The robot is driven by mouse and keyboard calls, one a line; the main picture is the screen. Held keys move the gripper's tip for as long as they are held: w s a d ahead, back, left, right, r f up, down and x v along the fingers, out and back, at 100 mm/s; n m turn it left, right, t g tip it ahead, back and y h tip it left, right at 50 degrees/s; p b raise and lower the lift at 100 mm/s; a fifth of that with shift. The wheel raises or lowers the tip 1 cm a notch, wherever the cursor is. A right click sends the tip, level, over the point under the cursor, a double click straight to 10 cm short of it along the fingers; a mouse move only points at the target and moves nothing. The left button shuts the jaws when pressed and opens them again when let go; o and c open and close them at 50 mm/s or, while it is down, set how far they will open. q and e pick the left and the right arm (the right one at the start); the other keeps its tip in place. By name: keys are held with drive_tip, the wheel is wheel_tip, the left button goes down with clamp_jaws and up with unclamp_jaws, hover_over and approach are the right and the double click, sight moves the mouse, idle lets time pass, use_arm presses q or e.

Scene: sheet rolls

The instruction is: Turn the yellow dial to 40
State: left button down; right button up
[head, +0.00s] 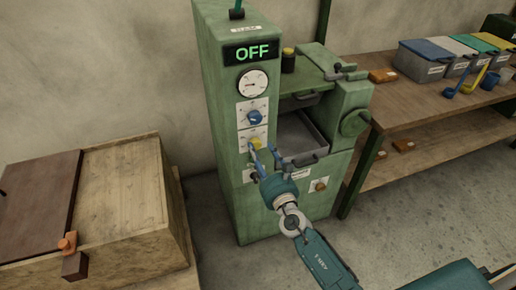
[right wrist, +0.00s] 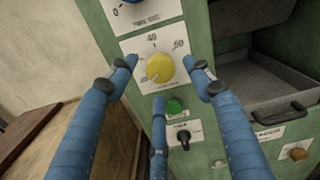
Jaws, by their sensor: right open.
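The yellow dial (head: 255,143) sits on a white plate on the front of the green machine. In the right wrist view the yellow dial (right wrist: 160,68) shows close, with marks 20, 40 and 60 around it. Its pointer seems to be toward the lower left, near 20, but it is small. My right gripper (right wrist: 162,76) is open, its blue fingers spread left, right and below the dial with visible gaps. In the head view my right gripper (head: 257,160) is just in front of the dial and partly covers its lower side. My left gripper is not in view.
A blue dial (head: 255,117) is above the yellow one. A green button (right wrist: 175,107) and a black knob (right wrist: 183,138) are below. An open grey tray (head: 302,140) is to the right. A wooden box (head: 120,190) stands left; a workbench (head: 425,105) stands right.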

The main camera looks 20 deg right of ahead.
sight(255, 144)
drive_tip(key=shift+w+a, duration=0.1)
drive_tip(key=shift+w, duration=1.3)
drive_tip(key=c, duration=1.1)
drive_tip(key=shift+c, duration=0.2)
